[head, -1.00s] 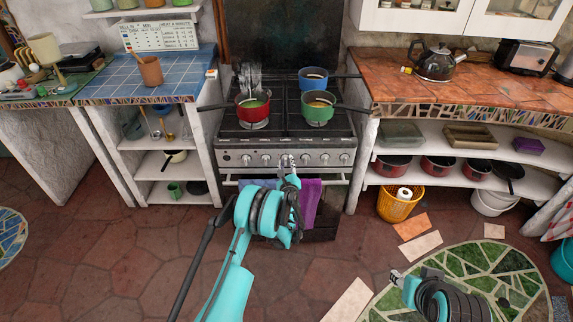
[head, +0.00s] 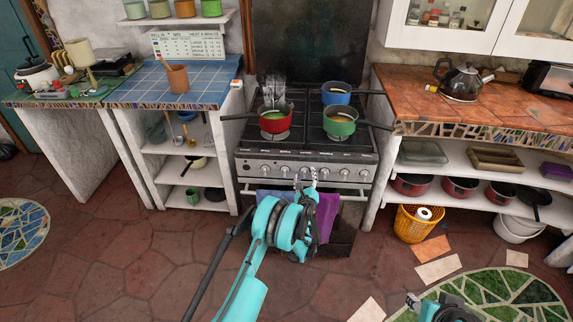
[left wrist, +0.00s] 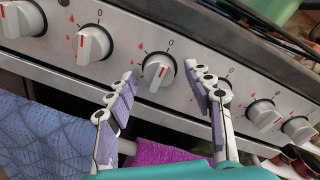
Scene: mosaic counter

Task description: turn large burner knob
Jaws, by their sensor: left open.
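The stove (head: 258,157) has a row of white-grey knobs along its front panel. In the left wrist view, one knob (left wrist: 158,70) with a red mark shows between the fingertips of my left gripper (left wrist: 164,80). The fingers are spread, and the knob appears just beyond them, not clasped. Another knob is partly hidden behind the right-hand finger. In the head view, my left gripper (head: 305,178) is at the middle of the knob row. I cannot tell which knob serves the large burner. My right gripper (head: 412,300) barely shows at the bottom edge; its jaws are unclear.
A red pot (head: 275,122), a green pot (head: 340,121) and a blue pot (head: 337,93) stand on the stove. A purple towel (head: 327,215) and a blue towel (left wrist: 40,140) hang below the panel. A yellow basket (head: 414,225) stands at right.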

